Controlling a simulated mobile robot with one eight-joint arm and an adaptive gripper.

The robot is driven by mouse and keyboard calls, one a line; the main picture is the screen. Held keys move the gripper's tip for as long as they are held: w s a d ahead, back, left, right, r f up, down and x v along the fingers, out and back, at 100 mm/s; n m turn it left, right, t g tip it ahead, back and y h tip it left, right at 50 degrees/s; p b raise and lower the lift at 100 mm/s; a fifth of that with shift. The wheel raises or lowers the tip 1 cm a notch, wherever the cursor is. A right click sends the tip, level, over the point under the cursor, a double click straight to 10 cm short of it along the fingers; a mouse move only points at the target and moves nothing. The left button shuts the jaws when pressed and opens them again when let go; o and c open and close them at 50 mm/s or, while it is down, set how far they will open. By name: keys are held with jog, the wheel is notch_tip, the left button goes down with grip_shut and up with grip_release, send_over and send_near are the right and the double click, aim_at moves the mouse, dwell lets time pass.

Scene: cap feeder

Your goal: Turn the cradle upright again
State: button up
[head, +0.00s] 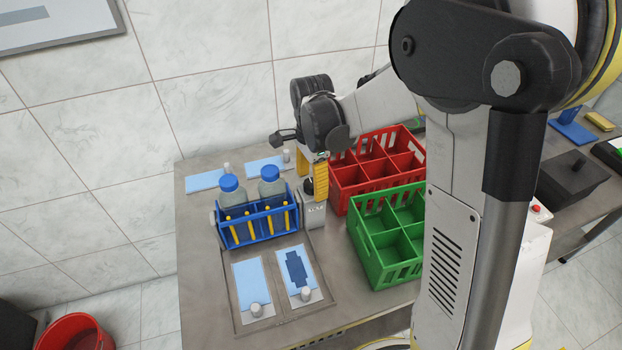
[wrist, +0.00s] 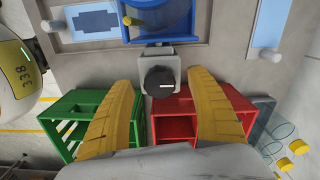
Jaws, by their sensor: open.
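The blue cradle (head: 258,232) stands at the left of the bench in the head view, with two blue-capped bottles (head: 232,192) in it, caps up. It looks upright or nearly so; I cannot tell a slight tilt. Part of the cradle (wrist: 165,14) shows at the top of the wrist view. A black knob (wrist: 160,82) sits on a grey housing (head: 314,218) at the cradle's right side. My gripper (head: 315,180) is open above the housing. In the wrist view the knob shows between its yellow fingers (wrist: 160,80), with gaps on both sides.
A red crate (head: 345,200) and a green crate (head: 392,275) stand to the right of the housing. Light blue plates (head: 253,283) with small pegs lie in front of the cradle, and others (head: 205,180) lie behind it. A black box (head: 570,182) stands farther right.

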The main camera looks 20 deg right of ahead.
aim_at(312, 183)
jog(key=shift+r+p, duration=1.85)
jog(key=shift+r, duration=1)
jog(key=s+r+n+t, duration=0.3)
jog(key=s+r+n, duration=0.2)
jog(key=s+n, duration=0.3)
jog(key=s+r+n+t+b, duration=0.1)
jog(key=s+r+n+t, duration=0.3)
jog(key=s+n, duration=0.4)
jog(key=shift+s+r, duration=0.5)
jog(key=shift+r, duration=0.05)
